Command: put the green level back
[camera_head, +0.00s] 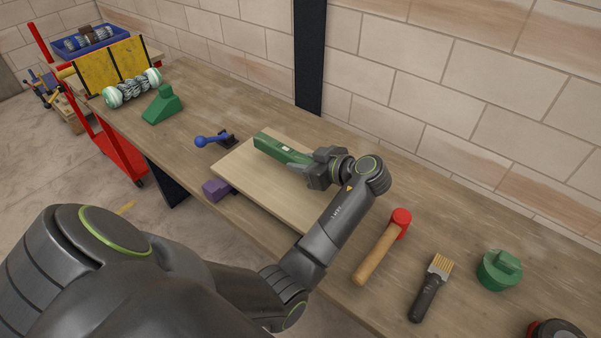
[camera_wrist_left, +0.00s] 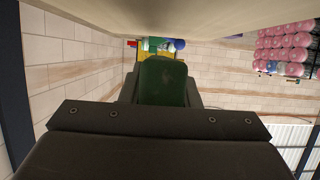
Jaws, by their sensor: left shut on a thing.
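The green level (camera_head: 281,148) is a long green bar with a small pale window, over the light wooden board (camera_head: 275,192) on the workbench. My left gripper (camera_head: 310,168) is shut on its near right end, and the arm reaches across the board. I cannot tell whether the level touches the board. In the left wrist view the green level (camera_wrist_left: 163,82) sticks straight out from between the fingers, seen end-on. The fingers are mostly hidden behind the wrist housing there. My right gripper is not in view.
A red-headed mallet (camera_head: 383,246), a brush (camera_head: 431,288) and a green round piece (camera_head: 499,270) lie right of the board. A blue-knobbed tool (camera_head: 213,140), a purple block (camera_head: 216,188) and a green wedge (camera_head: 162,105) lie to its left. A brick wall stands behind.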

